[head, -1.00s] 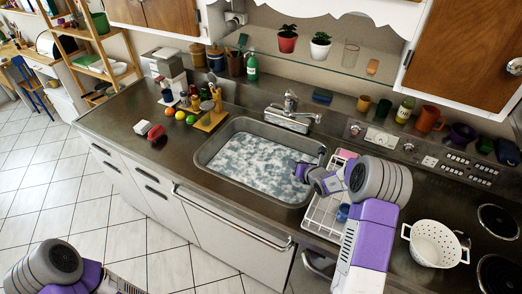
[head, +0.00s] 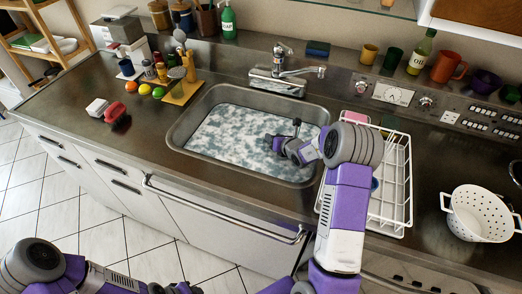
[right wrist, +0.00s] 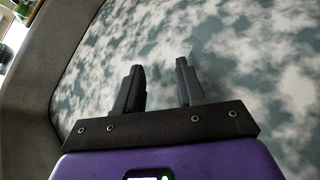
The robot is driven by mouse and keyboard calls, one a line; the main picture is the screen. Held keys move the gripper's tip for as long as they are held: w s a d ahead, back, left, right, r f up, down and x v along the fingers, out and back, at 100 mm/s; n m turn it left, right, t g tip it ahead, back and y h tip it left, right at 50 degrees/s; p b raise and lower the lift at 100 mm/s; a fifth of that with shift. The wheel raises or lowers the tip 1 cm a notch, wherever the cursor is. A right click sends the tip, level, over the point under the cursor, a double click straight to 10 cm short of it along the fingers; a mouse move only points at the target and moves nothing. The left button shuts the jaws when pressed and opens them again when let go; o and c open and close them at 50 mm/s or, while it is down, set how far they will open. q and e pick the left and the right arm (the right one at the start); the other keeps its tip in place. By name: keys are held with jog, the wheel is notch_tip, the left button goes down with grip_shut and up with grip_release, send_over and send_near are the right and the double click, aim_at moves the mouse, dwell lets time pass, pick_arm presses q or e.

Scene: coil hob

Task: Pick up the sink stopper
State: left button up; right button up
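The steel sink (head: 178,136) is full of cloudy, foamy water (head: 235,133), which also fills most of the right wrist view (right wrist: 235,50). I cannot see the sink stopper in either view; the sink floor is hidden under the foam. My right gripper (head: 282,132) is over the right back part of the water, in front of the tap. In the right wrist view its two dark fingers (right wrist: 159,68) are apart with nothing between them. Whether the tips touch the water I cannot tell. My left arm is at the bottom left, its gripper out of view.
The tap (head: 285,68) stands behind the sink. A white dish rack (head: 397,190) is right of it, under my right arm, and a white colander (head: 480,213) is further right. Fruit and a wooden spice board (head: 190,90) are on the left.

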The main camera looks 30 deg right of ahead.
aim_at(265, 144)
jog(key=f+b, duration=0.1)
jog(key=w+f+b, duration=0.1)
jog(key=f, duration=0.1)
jog(key=shift+w+f, duration=0.1)
jog(key=shift+f, duration=0.15)
jog(key=shift+f+b+x, duration=0.1)
jog(key=shift+b+x, duration=0.45)
jog(key=shift+x, duration=1.35)
jog(key=shift+f+b+x, duration=0.15)
jog(key=shift+b+x, duration=0.35)
jog(key=shift+x, duration=1.35)
pick_arm(q)
jog(key=f, duration=0.2)
jog(key=w+f, duration=0.1)
jog(key=f, duration=0.2)
jog(key=shift+f, duration=0.2)
pick_arm(e)
grip_shut()
